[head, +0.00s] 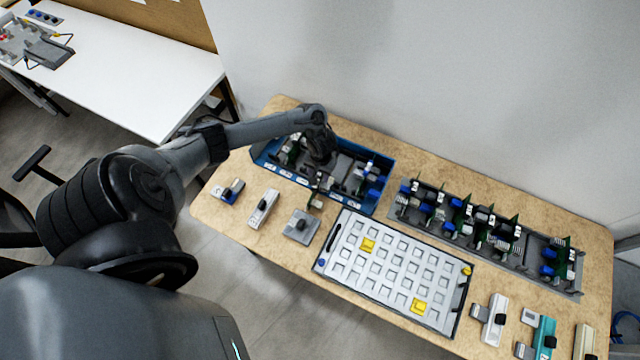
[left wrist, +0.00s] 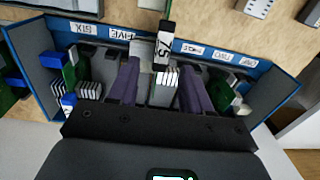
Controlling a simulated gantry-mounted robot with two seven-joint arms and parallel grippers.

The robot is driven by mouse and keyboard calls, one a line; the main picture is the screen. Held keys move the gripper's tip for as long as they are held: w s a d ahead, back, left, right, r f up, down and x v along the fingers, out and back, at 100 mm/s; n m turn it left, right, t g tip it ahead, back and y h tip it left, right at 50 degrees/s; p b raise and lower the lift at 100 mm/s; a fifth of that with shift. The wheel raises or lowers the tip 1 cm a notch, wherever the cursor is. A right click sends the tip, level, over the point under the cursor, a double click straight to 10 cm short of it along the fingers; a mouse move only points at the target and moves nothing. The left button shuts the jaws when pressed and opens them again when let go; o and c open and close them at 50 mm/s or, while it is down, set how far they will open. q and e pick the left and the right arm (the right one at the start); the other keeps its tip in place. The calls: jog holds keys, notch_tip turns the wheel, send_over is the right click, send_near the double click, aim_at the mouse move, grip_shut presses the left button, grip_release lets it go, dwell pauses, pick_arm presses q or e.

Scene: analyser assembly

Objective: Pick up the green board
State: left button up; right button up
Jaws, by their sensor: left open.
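My left gripper (head: 322,160) reaches down into the blue bin (head: 262,160). In the left wrist view its two purple fingers (left wrist: 158,82) are apart, one on either side of an upright board (left wrist: 162,48) with a black end, a white label and a pale ribbed block. A green strip of this board shows at the top edge. I cannot tell whether the fingers touch it. Other green boards stand in the bin, one to the left (left wrist: 70,72) and one to the right (left wrist: 222,92). My right gripper is not in view.
A grey rack (head: 400,212) with several green boards stands at the right. A white tray (head: 385,268) with two yellow blocks lies in front. Small parts such as a grey block (head: 301,226) line the table's front edge. A white wall (head: 420,80) rises behind.

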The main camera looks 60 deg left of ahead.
pick_arm(q)
jog(key=shift+f, duration=1.35)
jog(key=shift+s, duration=0.1)
grip_shut()
